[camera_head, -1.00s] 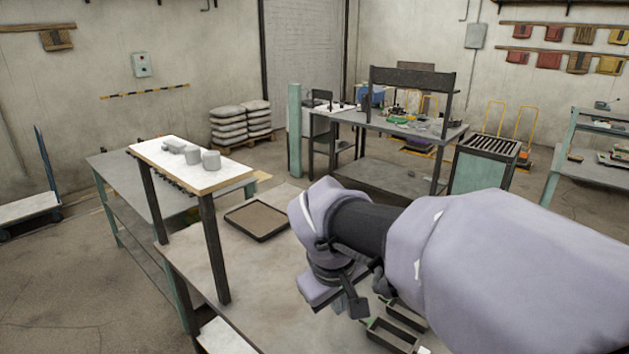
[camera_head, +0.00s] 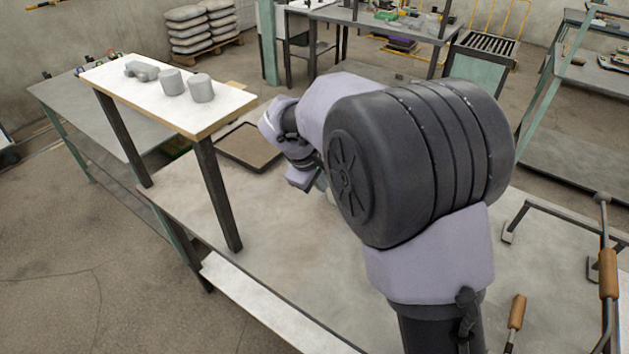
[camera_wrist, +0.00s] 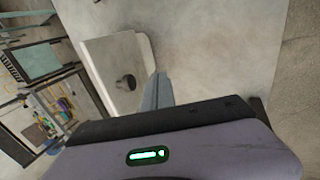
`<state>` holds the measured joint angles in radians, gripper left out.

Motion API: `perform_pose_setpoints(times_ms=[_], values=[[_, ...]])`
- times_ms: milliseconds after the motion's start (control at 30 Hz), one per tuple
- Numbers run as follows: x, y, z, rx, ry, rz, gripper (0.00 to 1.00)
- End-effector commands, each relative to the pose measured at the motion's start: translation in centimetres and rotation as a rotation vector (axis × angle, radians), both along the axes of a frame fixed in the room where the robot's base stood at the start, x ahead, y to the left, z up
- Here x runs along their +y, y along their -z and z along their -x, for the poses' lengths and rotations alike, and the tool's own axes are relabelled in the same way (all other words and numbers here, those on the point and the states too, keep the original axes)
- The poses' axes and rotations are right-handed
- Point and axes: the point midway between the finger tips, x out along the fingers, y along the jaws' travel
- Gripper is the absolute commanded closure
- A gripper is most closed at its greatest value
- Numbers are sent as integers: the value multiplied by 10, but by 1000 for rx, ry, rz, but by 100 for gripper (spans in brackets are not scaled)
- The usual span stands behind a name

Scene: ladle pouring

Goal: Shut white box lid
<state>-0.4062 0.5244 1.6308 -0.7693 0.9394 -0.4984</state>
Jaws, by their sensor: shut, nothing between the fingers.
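A white box-like thing (camera_wrist: 104,52) with a dark grey round knob (camera_wrist: 125,83) on its face shows in the wrist view, left of my fingers. I take it for the white box; I cannot tell from this angle how its lid stands. In the head view my arm hides nearly all of it. My gripper (camera_wrist: 158,90) shows as a grey finger shape in the wrist view, shut and empty, just beside the box; I cannot tell if they touch. In the head view the gripper is mostly hidden behind my arm.
A shallow dark tray (camera_head: 250,146) lies on the worktable, left of my wrist. A raised white shelf (camera_head: 165,95) with several grey pieces stands at the left. Wooden-handled tools (camera_head: 517,311) lie at the right. The table's left front part is bare.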

Motion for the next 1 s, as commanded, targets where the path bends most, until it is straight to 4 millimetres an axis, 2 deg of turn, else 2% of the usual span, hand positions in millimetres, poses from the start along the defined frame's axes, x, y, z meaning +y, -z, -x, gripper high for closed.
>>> perform_pose_setpoints(times_ms=[100,200,667,867,1000], values=[[-11,-5,-16,-4,3,-1,100],[-15,-7,-23,-4,2,-1,100],[-18,-10,-27,1,1,-3,100],[-24,-22,-32,40,4,-28,100],[-36,-34,-41,108,6,-73,100]])
